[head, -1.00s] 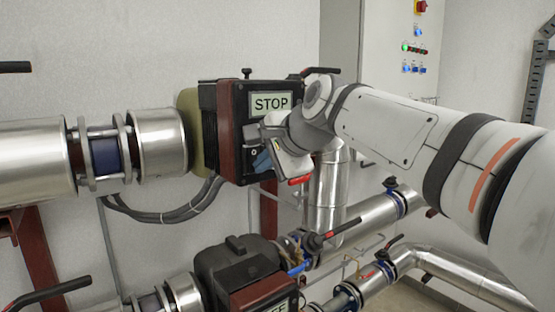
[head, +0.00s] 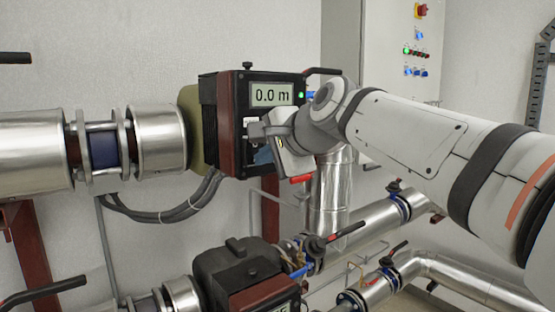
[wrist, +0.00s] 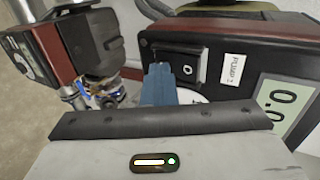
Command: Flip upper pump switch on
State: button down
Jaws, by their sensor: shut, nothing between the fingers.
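The upper pump's control box (head: 231,125) is at centre in the head view, with dark red sides and a black face. Its display (head: 271,94) reads "0.0 m", and a green light (head: 301,95) is lit beside it. In the wrist view, the black rocker switch (wrist: 185,66) shows an "O" mark, next to a white label (wrist: 232,67) that seems to read "PUMP 1". My gripper (head: 262,156) is shut and empty, right in front of the box face. Its blue fingertips (wrist: 158,72) overlap the switch's near edge; whether they touch cannot be told. My gripper hides most of the switch in the head view.
A lower pump (head: 236,262) stands below, with valves and pipes (head: 370,222) at right. A large steel pipe (head: 35,155) joins the upper pump from the left. A grey cabinet (head: 385,40) with lights and switches stands behind my arm.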

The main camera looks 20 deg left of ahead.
jog(key=shift+a+f, duration=0.1)
jog(key=shift+r+p, duration=0.8)
jog(key=shift+r, duration=0.25)
jog(key=s+d+r+b, duration=0.1)
jog(key=s+d+b, duration=0.3)
jog(key=s+d, duration=0.55)
jog(key=w+d+f+n+g+h, duration=0.1)
jog(key=d+f+h, duration=0.2)
jog(key=d+f, duration=0.5)
jog(key=w+d+f+n+h, duration=0.15)
jog(key=d+f, duration=0.35)
jog(key=f, duration=0.6)
jog(key=s+d+f+n+g+h, duration=0.1)
jog(key=s+d+f+n+h, duration=0.1)
jog(key=s+d+f, duration=0.4)
jog(key=s+d+f+n+g+h, duration=0.2)
jog(key=s+d+f, duration=0.3)
jog(key=f, duration=1)
jog(key=shift+s+d+f+n+g+h, duration=0.2)
jog(key=shift+s+d+n+g+h, duration=0.2)
jog(key=shift+d+h, duration=0.3)
